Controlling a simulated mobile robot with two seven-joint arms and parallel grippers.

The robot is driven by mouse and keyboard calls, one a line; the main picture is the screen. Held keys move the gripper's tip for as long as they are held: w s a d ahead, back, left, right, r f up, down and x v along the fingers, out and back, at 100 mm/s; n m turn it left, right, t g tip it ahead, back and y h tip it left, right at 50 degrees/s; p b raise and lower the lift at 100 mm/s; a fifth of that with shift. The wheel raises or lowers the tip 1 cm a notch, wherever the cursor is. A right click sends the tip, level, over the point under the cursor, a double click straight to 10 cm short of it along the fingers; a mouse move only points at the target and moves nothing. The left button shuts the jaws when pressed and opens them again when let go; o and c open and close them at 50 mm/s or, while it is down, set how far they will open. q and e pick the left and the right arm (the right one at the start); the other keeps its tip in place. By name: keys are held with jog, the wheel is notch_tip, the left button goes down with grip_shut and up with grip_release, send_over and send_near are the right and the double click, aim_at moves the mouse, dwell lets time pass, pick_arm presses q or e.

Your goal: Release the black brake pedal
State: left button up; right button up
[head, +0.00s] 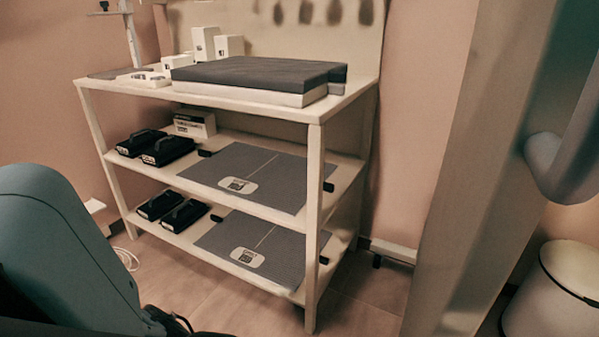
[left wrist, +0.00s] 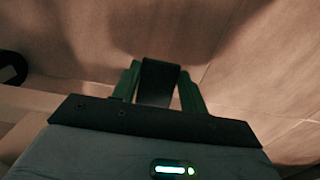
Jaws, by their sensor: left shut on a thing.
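The black brake pedal (left wrist: 158,84) shows in the left wrist view as a dark flat piece between the two green fingers of my left gripper (left wrist: 157,76). The fingers are shut on it, one at each side. It is close to the floor, and what it joins to is hidden behind the gripper body. In the head view my left arm comes in at the lower left, and the pedal cannot be made out there. My right gripper is in neither view.
A shelf unit (head: 315,200) with scales and black cases stands ahead. A pale upright panel (head: 480,150) and a white bin (head: 552,295) are at the right. A dark round thing (left wrist: 10,68) is at the wrist view's left edge. Tiled floor (head: 365,300) is clear before the shelf.

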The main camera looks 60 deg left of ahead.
pick_arm(q)
jog(key=shift+r+p, duration=0.35)
jog(key=shift+p, duration=0.25)
jog(key=g+p, duration=0.1)
jog(key=p, duration=0.1)
jog(key=shift+d+r+h+p, duration=0.1)
jog(key=shift+r+h+p, duration=0.25)
jog(key=shift+r+h, duration=0.05)
jog(key=shift+w+g+p, duration=0.1)
jog(key=shift+g+p, duration=0.2)
jog(key=shift+r+g+h, duration=0.1)
jog(key=shift+g+h, duration=0.2)
jog(key=shift+w+r+g+h, duration=0.1)
jog(key=shift+r+g+h, duration=0.1)
jog(key=shift+g+h, duration=0.15)
jog(key=shift+w+a+r+g+h, duration=0.15)
jog(key=shift+a+r+g+h, duration=0.1)
jog(key=shift+g, duration=0.4)
jog(key=shift+r+g, duration=0.15)
jog(key=shift+g, duration=0.15)
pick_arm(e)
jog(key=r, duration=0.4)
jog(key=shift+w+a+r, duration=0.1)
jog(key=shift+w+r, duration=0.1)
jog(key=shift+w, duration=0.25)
